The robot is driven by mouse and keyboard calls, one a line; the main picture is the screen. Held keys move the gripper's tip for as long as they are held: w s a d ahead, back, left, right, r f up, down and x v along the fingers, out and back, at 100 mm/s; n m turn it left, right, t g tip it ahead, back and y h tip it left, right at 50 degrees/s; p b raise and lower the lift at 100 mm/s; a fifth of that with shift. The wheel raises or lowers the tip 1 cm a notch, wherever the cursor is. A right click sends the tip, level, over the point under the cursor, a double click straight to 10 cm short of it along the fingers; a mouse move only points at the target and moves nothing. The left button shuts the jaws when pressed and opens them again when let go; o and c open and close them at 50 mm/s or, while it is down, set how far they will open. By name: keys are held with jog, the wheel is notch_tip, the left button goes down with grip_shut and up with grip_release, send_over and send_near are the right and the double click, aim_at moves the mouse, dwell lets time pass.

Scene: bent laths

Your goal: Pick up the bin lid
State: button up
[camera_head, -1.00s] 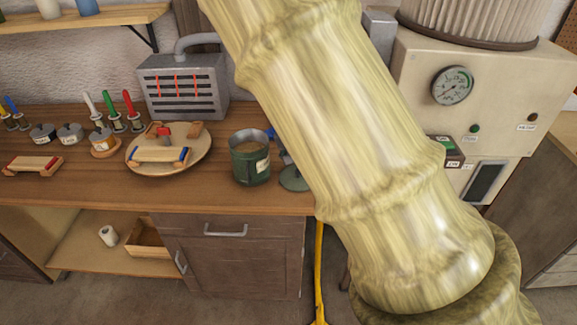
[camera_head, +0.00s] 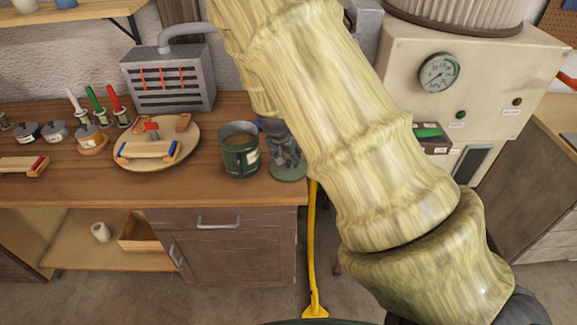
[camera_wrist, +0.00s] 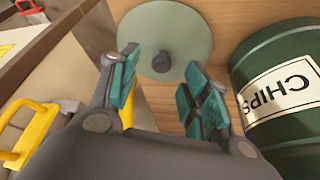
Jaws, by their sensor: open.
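The bin lid is a flat green disc (camera_wrist: 188,28) with a dark round knob (camera_wrist: 162,62). It lies on the wooden bench top, right of the green CHIPS bin in the head view, where its rim (camera_head: 290,175) shows below my gripper (camera_head: 285,152). In the wrist view my gripper (camera_wrist: 161,78) is open and empty, its teal-padded fingers apart with the knob showing between and just beyond their tips. I cannot tell how much height remains between the fingertips and the lid. The green bin (camera_head: 240,152) stands open and upright beside the lid.
A round wooden board (camera_head: 128,157) with a handled tool lies left of the bin. A grey vented box (camera_head: 167,77) stands behind. The bench's front edge is close to the lid. A yellow upright part (camera_head: 311,240) stands before the bench; a gauge machine (camera_head: 480,75) is at right.

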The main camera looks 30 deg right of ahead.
aim_at(288, 161)
jog(key=shift+p+x, duration=0.45)
jog(key=shift+x, duration=1.25)
jog(key=shift+a, duration=0.1)
jog(key=shift+c, duration=0.5)
grip_shut()
